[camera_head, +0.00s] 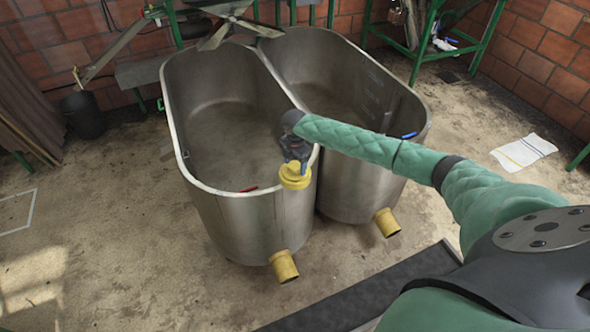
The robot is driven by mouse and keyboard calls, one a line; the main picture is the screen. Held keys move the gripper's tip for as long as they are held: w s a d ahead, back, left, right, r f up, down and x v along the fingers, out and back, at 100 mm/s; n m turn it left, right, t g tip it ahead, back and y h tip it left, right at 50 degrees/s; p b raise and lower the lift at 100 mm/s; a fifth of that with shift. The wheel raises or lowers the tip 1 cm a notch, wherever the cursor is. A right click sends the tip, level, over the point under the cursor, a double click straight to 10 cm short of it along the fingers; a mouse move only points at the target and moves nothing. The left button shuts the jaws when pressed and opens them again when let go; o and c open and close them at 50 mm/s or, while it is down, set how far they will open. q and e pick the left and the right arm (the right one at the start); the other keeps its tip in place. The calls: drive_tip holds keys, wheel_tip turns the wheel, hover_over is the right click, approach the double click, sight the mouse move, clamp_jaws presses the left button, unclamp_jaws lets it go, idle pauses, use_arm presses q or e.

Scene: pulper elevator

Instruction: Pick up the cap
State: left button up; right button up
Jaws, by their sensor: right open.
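A yellow cap (295,178) shows at the front rim of the left steel tank (222,215), near where the two tanks meet. My right gripper (297,162) is directly above the cap, pointing down with its jaws open. Its fingertips overlap the top of the cap in the picture, and I cannot tell whether they touch it. The gripper hides part of the cap's top and the rim behind it. My left gripper is not in view.
The right steel tank (350,190) stands beside the left one, under my right arm. Yellow outlet pipes (284,266) stick out low at the front. A red object (249,189) and a blue object (409,135) lie at the tanks. A white cloth (524,152) lies on the floor.

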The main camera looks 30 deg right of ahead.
drive_tip(key=shift+f, duration=0.1)
drive_tip(key=c, duration=1.2)
drive_tip(key=shift+o, duration=0.2)
